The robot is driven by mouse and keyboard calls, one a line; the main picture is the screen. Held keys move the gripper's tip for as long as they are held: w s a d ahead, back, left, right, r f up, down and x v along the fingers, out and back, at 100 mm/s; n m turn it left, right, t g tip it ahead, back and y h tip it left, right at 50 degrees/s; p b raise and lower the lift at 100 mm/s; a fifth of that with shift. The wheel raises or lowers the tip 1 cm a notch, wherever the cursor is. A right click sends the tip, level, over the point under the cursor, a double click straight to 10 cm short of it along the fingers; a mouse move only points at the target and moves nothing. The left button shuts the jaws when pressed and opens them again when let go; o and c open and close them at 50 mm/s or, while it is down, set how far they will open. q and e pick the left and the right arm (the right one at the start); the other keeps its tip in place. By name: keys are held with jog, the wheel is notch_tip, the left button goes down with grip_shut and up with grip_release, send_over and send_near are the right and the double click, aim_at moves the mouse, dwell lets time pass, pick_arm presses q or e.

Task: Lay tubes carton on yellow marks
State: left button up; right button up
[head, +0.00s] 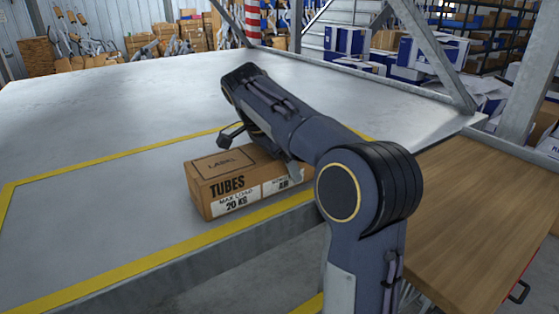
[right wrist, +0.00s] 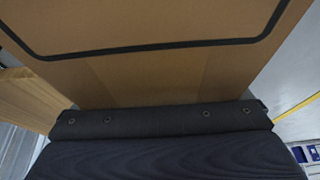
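In the right wrist view the carton (right wrist: 150,75) fills the space ahead of the gripper. The yellow marks (head: 100,160) outline an area on the table. My left gripper is out of view.
The grey table (head: 150,95) is otherwise bare. A wooden-topped bench (head: 480,220) stands to the right. Metal posts and braces (head: 435,55) rise at the table's right edge. Shelves, blue-and-white boxes (head: 345,42) and cartons with mufflers stand behind.

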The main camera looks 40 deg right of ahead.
jog(key=shift+r, duration=0.15)
jog(key=v, duration=0.9)
jog(key=shift+w+a+r, duration=0.1)
jog(key=shift+r, duration=0.05)
jog(key=shift+a+r, duration=0.2)
jog(key=shift+r, duration=0.5)
jog(key=shift+a+r, duration=0.3)
jog(key=shift+r, duration=0.25)
jog(key=shift+f, duration=0.1)
